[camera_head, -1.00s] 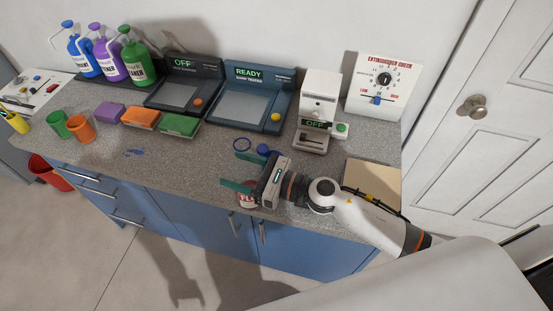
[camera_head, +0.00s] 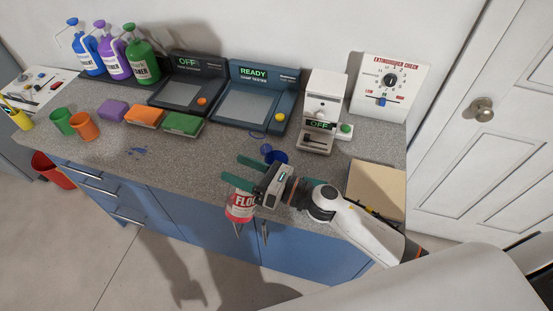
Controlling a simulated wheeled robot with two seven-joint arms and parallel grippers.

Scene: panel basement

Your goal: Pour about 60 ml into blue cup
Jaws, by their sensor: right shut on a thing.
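My right gripper (camera_head: 245,173) is near the counter's front edge, right of centre, with its green fingers pointing left. It is shut on a red and white bottle (camera_head: 240,207), whose label reads "FLOO" in part. The bottle's lower part shows below the fingers, in front of the blue cabinet doors; its top is hidden by the gripper. The dark blue cup (camera_head: 278,156) is on the counter just behind the gripper, its lower part hidden. Whether the bottle's mouth is over the cup cannot be told. My left gripper is not in view.
A small blue piece (camera_head: 265,148) and a thin blue ring (camera_head: 257,134) are close to the cup. A white machine (camera_head: 322,110) marked OFF stands behind. A tan board (camera_head: 376,185) lies at right. Green (camera_head: 62,121) and orange (camera_head: 84,126) cups stand far left.

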